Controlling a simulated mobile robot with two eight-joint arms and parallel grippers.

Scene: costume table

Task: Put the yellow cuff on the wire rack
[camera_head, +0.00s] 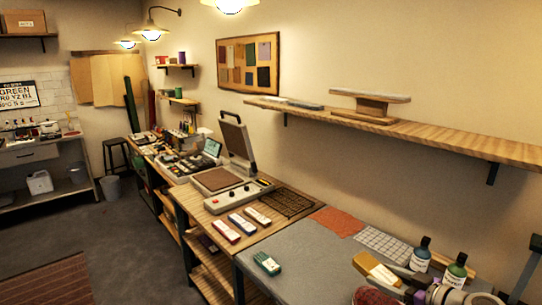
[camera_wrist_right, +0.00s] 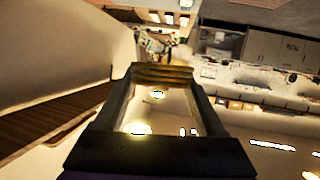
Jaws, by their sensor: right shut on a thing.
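The yellow cuff (camera_head: 367,262) is near the front right of the head view, in the jaws of my right gripper (camera_head: 398,277). In the right wrist view the yellow cuff (camera_wrist_right: 162,74) spans the gap between the two fingertips. My right gripper is shut on it. The wire rack (camera_head: 383,243) looks like a pale grid lying flat on the grey table, just behind the cuff. The cuff appears apart from the rack; its exact height above the table is hard to judge. My left gripper is not in view.
Two dark bottles (camera_head: 421,254) stand right of the rack. A red-orange sheet (camera_head: 337,221) lies left of it. A reddish round thing (camera_head: 372,296) is at the bottom. The table's middle is clear.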

